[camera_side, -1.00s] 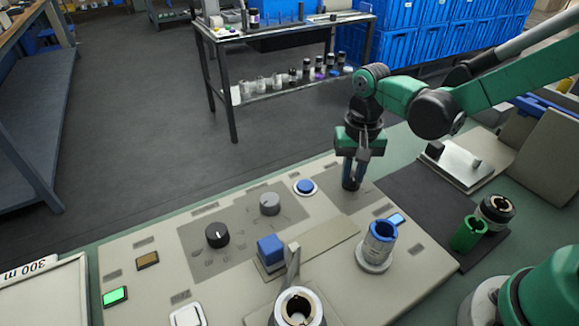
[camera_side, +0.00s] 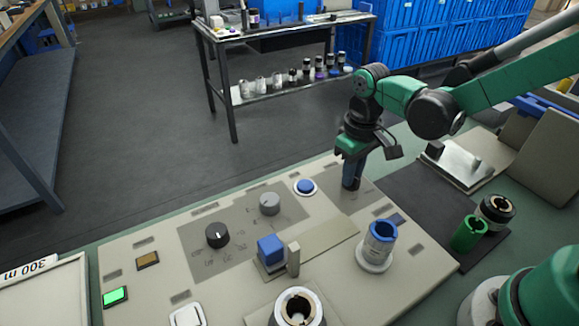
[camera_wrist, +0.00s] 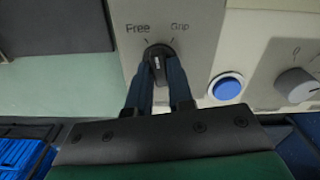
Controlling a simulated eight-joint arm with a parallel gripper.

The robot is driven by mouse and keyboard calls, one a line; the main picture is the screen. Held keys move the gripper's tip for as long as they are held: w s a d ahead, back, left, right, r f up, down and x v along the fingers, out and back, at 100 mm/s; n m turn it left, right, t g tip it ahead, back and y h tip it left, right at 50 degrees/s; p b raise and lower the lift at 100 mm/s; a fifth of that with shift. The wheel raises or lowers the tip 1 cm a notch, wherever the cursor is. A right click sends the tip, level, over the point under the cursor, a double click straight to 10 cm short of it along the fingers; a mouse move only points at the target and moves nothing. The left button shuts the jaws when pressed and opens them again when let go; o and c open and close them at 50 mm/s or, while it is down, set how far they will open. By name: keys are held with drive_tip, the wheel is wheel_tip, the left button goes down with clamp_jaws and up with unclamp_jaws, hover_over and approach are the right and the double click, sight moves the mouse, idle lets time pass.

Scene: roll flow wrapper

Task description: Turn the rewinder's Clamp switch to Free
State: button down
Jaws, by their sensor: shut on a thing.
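The Clamp switch (camera_wrist: 158,60) is a small black knob on the beige panel, below the printed words Free and Grip in the wrist view. Its upper end points up and slightly left, towards the Free tick. My gripper (camera_wrist: 158,78) is shut on this knob, with one dark blue finger on each side. In the side view my gripper (camera_side: 351,187) points down at the panel's far right part, and its fingers hide the knob there.
A blue push button (camera_side: 305,187) and a grey dial (camera_side: 269,203) lie left of my gripper. A small upright post (camera_side: 293,259) stands by a blue block (camera_side: 270,251).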

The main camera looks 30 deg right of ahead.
drive_tip(key=shift+n, duration=2)
drive_tip(key=c, duration=0.8)
unclamp_jaws()
drive_tip(key=shift+r, duration=2.85)
